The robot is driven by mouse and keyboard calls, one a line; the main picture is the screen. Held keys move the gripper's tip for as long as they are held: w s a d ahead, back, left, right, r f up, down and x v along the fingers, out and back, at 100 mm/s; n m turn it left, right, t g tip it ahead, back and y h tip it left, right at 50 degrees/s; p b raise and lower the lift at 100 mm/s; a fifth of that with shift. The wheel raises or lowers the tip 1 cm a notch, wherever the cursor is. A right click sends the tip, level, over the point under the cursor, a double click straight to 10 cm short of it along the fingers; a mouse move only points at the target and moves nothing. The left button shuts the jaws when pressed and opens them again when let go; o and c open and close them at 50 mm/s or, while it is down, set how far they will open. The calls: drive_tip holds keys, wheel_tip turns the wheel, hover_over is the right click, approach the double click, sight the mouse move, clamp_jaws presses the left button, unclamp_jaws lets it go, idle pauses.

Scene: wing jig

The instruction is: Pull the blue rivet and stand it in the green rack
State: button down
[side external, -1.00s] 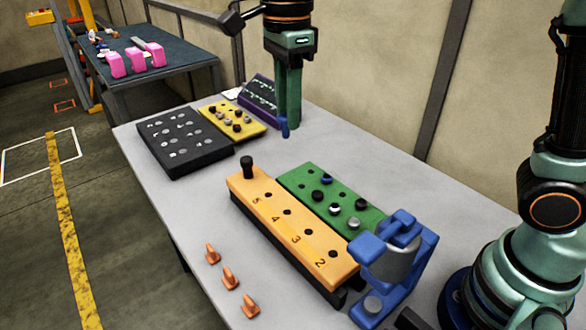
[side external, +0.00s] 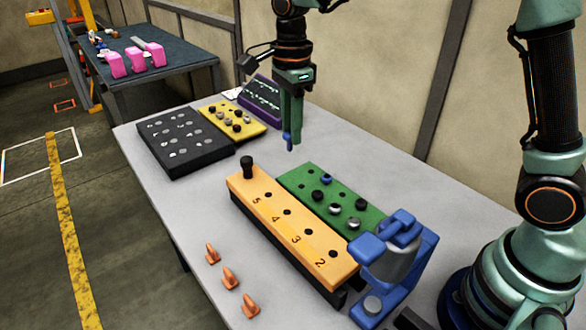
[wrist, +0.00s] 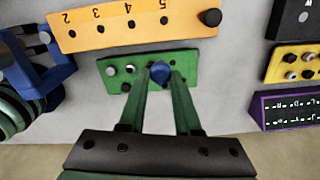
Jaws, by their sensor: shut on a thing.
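The blue rivet (side external: 289,142) hangs upright between the fingertips of my gripper (side external: 290,128), which is shut on it. In the wrist view the blue rivet (wrist: 160,72) shows between the two green fingers, over the green rack. The green rack (side external: 306,172) lies on the grey table, below and in front of the gripper in the side view. It has small holes, and several dark and silver rivets stand in it. The rivet is clear of the rack in the side view, above the table just behind the rack's far end.
An orange numbered block (side external: 268,208) with one black peg (side external: 247,166) stands beside the rack. A blue clamp-like fixture (side external: 395,262) is at its near end. A black tray (side external: 184,142), a yellow block (side external: 244,128) and a purple panel (side external: 262,94) stand behind. Orange clips (side external: 229,279) lie at left.

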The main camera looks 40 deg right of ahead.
drive_tip(key=shift+w+d+f, duration=0.45)
drive_tip(key=shift+d+f, duration=0.5)
drive_tip(key=shift+f, duration=1.4)
drive_tip(key=shift+w+d+f, duration=0.5)
drive_tip(key=shift+d+f, duration=0.5)
drive_tip(key=shift+f, duration=1.35)
drive_tip(key=shift+w+d+f, duration=0.45)
drive_tip(key=shift+d+f, duration=0.5)
drive_tip(key=shift+f, duration=1.4)
drive_tip(key=shift+f, duration=0.15)
drive_tip(key=shift+f, duration=1.15)
drive_tip(key=c, duration=0.5)
unclamp_jaws()
wheel_tip(320, 180, up, 12)
drive_tip(key=shift+r, duration=0.1)
